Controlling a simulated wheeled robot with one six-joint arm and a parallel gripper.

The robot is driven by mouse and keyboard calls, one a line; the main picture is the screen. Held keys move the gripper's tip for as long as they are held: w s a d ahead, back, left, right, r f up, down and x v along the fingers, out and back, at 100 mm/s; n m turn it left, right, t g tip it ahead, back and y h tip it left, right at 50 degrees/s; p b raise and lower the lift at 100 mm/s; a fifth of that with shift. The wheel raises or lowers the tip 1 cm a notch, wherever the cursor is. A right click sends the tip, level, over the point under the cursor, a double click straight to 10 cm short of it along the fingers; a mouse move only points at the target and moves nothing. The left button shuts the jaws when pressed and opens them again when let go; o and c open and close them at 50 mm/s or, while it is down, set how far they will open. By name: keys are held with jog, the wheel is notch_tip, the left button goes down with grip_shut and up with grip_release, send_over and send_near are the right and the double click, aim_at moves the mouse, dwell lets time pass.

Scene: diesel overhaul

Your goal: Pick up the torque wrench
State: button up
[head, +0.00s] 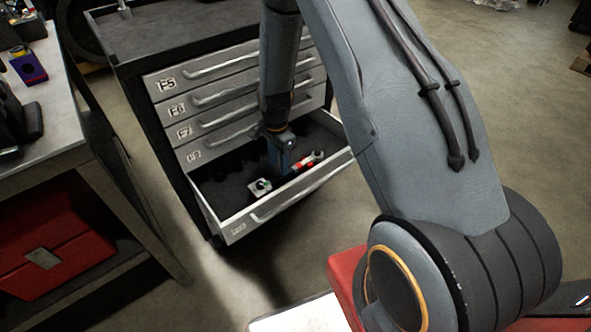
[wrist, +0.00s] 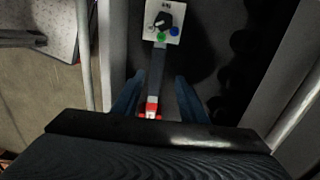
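The torque wrench lies in the open bottom drawer. In the wrist view it shows as a grey shaft (wrist: 157,72) with a red and white part (wrist: 150,108) at its lower end; in the head view its red part (head: 303,163) shows beside my gripper. My gripper (head: 281,158) points down into the drawer. In the wrist view its blue fingers (wrist: 161,80) stand apart on both sides of the shaft, with gaps visible. A white square piece with a black knob and coloured dots (wrist: 164,18) is at the shaft's far end; I cannot tell whether it is joined.
The open drawer (head: 238,228) has raised walls and a front handle close around my gripper. Closed drawers (head: 205,105) rise behind it. A workbench (head: 60,150) with a red toolbox (head: 50,250) below stands at left.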

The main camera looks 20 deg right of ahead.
aim_at(281, 177)
jog(key=shift+s+d+f+p, duration=0.15)
jog(key=shift+f+p, duration=0.1)
jog(key=shift+f, duration=1.6)
jog(key=shift+s+d+f+p, duration=0.15)
jog(key=shift+f+p, duration=0.1)
jog(key=shift+f, duration=1.6)
grip_shut()
jog(key=shift+w, duration=0.1)
